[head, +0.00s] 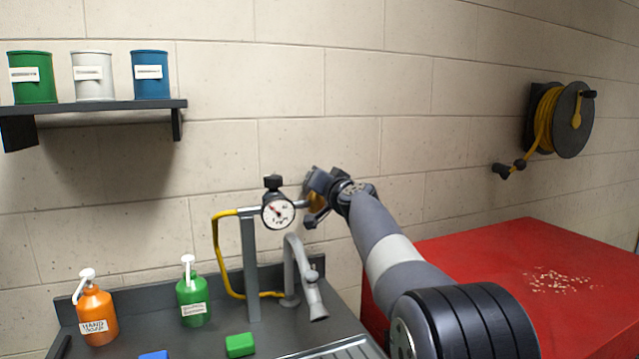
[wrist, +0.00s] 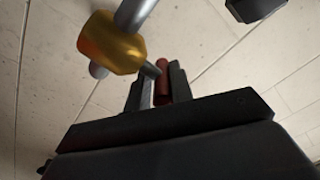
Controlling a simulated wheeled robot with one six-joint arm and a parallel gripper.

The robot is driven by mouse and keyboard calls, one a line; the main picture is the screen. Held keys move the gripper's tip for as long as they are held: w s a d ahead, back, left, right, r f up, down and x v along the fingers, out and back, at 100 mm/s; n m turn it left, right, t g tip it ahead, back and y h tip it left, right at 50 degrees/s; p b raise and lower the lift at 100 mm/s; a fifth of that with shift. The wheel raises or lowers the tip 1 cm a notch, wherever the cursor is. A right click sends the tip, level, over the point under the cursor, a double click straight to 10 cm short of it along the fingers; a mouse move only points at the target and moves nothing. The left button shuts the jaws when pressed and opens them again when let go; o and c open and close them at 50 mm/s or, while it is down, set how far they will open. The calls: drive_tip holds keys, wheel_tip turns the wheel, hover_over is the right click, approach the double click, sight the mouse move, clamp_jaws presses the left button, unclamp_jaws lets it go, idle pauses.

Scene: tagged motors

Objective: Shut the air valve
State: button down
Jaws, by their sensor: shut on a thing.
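The air valve has a brass body (wrist: 110,45) on a grey pipe, and a red handle (wrist: 163,82) that shows in the wrist view. My gripper (wrist: 160,88) is shut on the red handle, with one dark finger on each side of it. In the head view the brass valve body (head: 316,201) is partly hidden by my gripper (head: 314,197), at the right end of a short pipe beside a round gauge (head: 278,211). The handle is hidden there. I cannot tell from these frames how far the handle is turned.
A black knob (head: 273,183) tops the gauge assembly on a grey post (head: 250,270) with a yellow hose (head: 218,255). A grey tap (head: 305,275) stands below. Orange (head: 97,316) and green (head: 192,300) pump bottles stand left. A red cabinet (head: 480,260) is right.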

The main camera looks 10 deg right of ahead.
drive_tip(key=shift+a+r, duration=0.2)
drive_tip(key=shift+a, duration=0.05)
drive_tip(key=c, duration=1.4)
unclamp_jaws()
drive_tip(key=shift+a+f, duration=0.1)
drive_tip(key=shift+o, duration=0.2)
drive_tip(key=shift+s, duration=0.1)
drive_tip(key=shift+s+d, duration=0.2)
drive_tip(key=shift+s, duration=0.1)
drive_tip(key=s+d+b, duration=0.1)
drive_tip(key=s+b, duration=0.3)
drive_tip(key=s, duration=0.6)
drive_tip(key=shift+d, duration=0.35)
drive_tip(key=shift+w, duration=0.1)
drive_tip(key=w+p, duration=0.1)
drive_tip(key=w, duration=0.2)
drive_tip(key=w+a+p, duration=0.1)
drive_tip(key=w, duration=0.2)
drive_tip(key=w+p, duration=0.1)
drive_tip(key=w, duration=0.2)
drive_tip(key=shift+w+a+p, duration=0.15)
drive_tip(key=shift+a+p, duration=0.1)
drive_tip(key=shift+p, duration=0.05)
drive_tip(key=shift+w+a, duration=0.1)
drive_tip(key=shift+w, duration=0.6)
